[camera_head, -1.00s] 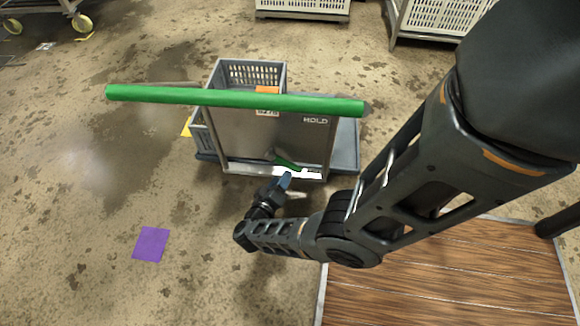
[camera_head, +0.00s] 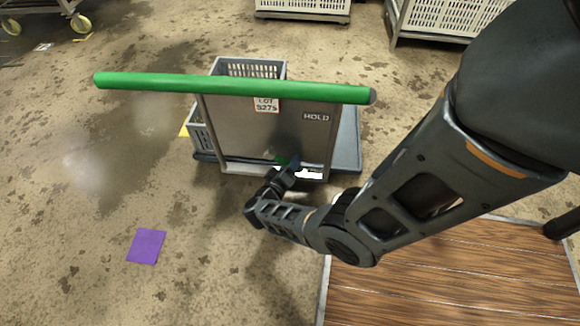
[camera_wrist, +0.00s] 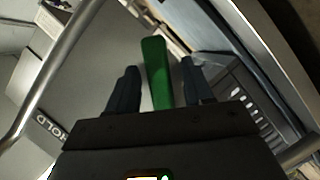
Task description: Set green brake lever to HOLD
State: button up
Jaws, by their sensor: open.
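The green brake lever (camera_head: 282,159) is low on the grey panel of a cart, mostly hidden behind my gripper in the head view. In the wrist view the lever (camera_wrist: 157,75) is a green bar standing between my two dark fingers. My gripper (camera_wrist: 160,70) is open, one finger on each side of the lever, with a visible gap to each. In the head view my gripper (camera_head: 288,170) is at the lower part of the panel. The HOLD label (camera_head: 316,117) is at the panel's upper right. It also shows at the lower left of the wrist view (camera_wrist: 48,130).
The cart's long green handle bar (camera_head: 230,88) crosses above the panel. A grey crate (camera_head: 250,68) sits behind the panel. A purple square (camera_head: 146,246) lies on the stained floor. A wooden platform (camera_head: 450,285) is at lower right. White crates stand at the back.

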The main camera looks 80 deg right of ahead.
jog(key=shift+c, duration=0.2)
grip_shut()
jog(key=shift+r, duration=0.1)
